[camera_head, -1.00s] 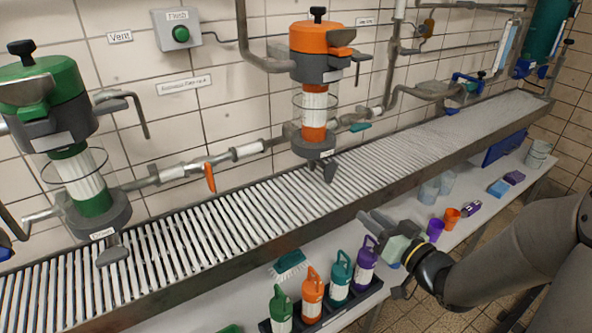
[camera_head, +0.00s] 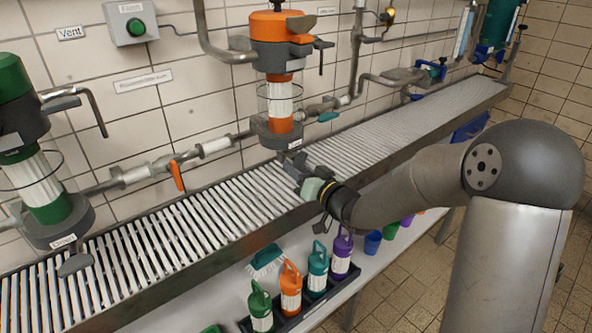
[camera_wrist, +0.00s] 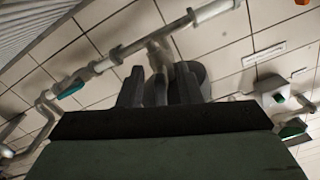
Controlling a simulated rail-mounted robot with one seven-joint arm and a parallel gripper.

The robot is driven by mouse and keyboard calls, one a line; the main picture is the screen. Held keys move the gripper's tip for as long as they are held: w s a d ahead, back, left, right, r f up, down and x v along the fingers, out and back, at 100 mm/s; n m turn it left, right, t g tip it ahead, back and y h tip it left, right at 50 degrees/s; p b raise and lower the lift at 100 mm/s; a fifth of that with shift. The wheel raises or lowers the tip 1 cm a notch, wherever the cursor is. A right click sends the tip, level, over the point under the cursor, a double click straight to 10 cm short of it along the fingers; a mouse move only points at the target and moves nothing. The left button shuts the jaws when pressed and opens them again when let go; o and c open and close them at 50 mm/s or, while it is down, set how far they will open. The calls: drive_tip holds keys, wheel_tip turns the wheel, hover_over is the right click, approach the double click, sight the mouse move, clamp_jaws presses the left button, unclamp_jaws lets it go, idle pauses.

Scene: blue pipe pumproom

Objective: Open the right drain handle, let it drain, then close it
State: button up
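The right unit (camera_head: 276,38) has an orange head, a clear-ringed striped column and a grey round base (camera_head: 274,138). The drain handle at its base is mostly hidden behind my gripper (camera_head: 298,168) in the head view. In the wrist view, a dark narrow piece that looks like the drain handle (camera_wrist: 158,90) lies between the two fingers of my gripper (camera_wrist: 160,88), with small gaps on both sides. The fingers look open around it, and I cannot tell whether either touches. The grey base (camera_wrist: 197,75) shows behind the right finger.
A green unit (camera_head: 45,205) with its own drain handle (camera_head: 75,264) stands at left. A slatted grate (camera_head: 180,225) runs below both units. Several coloured bottles (camera_head: 291,290) stand in a dark rack below the grate. An orange-handled valve (camera_head: 176,175) sits on the wall pipe.

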drive_tip(key=shift+w+a, duration=0.3)
drive_tip(key=shift+w, duration=0.05)
drive_tip(key=shift+c, duration=0.3)
clamp_jaws()
